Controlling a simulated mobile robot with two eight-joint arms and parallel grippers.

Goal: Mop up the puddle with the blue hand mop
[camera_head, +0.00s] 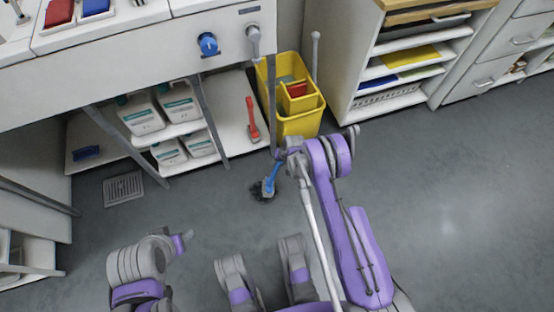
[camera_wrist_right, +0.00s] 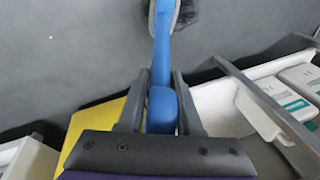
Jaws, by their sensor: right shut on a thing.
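The blue hand mop (camera_head: 271,184) reaches down to the floor in the head view. Its head is over a small dark patch (camera_head: 257,193), which looks like the puddle. My right gripper (camera_head: 279,158) is shut on the mop's blue handle. In the right wrist view the handle (camera_wrist_right: 162,60) runs between the fingers (camera_wrist_right: 160,105), with the grey mop head at the top edge beside the dark patch (camera_wrist_right: 187,14). The mop head hides part of the patch. At lower left, the end of my left arm (camera_head: 181,243) shows small, and its jaws cannot be made out.
A yellow bucket (camera_head: 309,121) stands behind my right gripper. A red brush (camera_head: 252,118) and white canisters (camera_head: 141,115) are on low shelves under the counter (camera_head: 140,65). A floor drain (camera_head: 123,188) lies left. A shelf unit (camera_head: 345,75) stands back right. Floor at right is clear.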

